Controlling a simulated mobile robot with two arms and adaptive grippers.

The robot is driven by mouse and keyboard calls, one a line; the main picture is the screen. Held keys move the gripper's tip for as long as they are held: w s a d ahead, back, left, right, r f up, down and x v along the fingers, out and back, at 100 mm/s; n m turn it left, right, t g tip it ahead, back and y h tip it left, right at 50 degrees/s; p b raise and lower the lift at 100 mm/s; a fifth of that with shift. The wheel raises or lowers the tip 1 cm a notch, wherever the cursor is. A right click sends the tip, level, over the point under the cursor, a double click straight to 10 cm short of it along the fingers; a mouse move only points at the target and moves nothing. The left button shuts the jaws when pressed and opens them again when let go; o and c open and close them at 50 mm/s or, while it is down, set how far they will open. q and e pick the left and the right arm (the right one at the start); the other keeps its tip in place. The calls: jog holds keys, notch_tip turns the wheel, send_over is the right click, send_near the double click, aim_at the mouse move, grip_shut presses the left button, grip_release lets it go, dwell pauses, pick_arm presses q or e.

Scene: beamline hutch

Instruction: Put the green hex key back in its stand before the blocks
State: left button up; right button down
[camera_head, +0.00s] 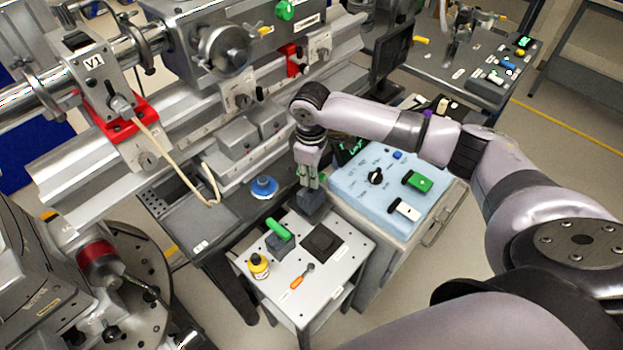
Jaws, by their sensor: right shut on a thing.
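The green hex key (279,229) shows as a thick green handle, tilted, at a dark grey stand (279,244) on the small white side table (337,268). Its lower part is hidden, so I cannot tell how deep it sits. My right gripper (309,184) points down behind the table's middle and is shut on a dark grey block (312,204). The block is at the table's back edge; whether it touches the surface is unclear. A black square pad (321,243) lies just in front of it. My left gripper is out of view.
A yellow bottle (258,267) and an orange-handled tool (300,278) are at the table's front. A blue round object (264,188) sits behind, left of the gripper. A light blue control box (361,187) stands close on the right. The table's front right is clear.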

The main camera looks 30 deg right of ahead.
jog(key=shift+f, duration=1.25)
jog(key=shift+f, duration=0.2)
jog(key=c, duration=1.6)
grip_release()
notch_tip(320, 180, up, 12)
jog(key=shift+s+r+b, duration=0.1)
jog(key=shift+r+b, duration=0.15)
jog(key=shift+b, duration=0.5)
jog(key=shift+a+f, duration=0.1)
jog(key=shift+f, duration=0.05)
